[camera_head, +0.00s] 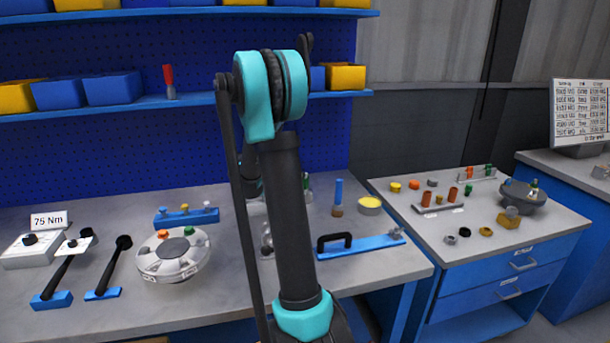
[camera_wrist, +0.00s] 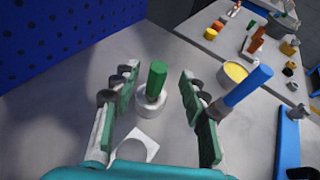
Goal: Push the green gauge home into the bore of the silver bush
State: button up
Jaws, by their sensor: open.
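The green gauge (camera_wrist: 157,76) stands nearly upright at the silver bush (camera_wrist: 143,107) in the wrist view. Its green upper part is well above the bush, and a narrower brownish lower part shows at the bore. I cannot tell how deep it sits. My gripper (camera_wrist: 159,80) is open, with one finger on each side of the gauge and a visible gap to both. In the head view my arm hides the gripper and most of this spot; a bit of green (camera_head: 306,179) shows just right of the arm.
A blue gauge (camera_wrist: 248,85) stands close right of my right finger, with a yellow-topped round cup (camera_wrist: 234,72) beside it. A white square plate (camera_wrist: 138,146) lies in front of the bush. A blue bar with a black handle (camera_head: 362,244) lies to the right.

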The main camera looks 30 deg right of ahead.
jog(key=shift+v, duration=1.55)
jog(key=shift+s, duration=0.1)
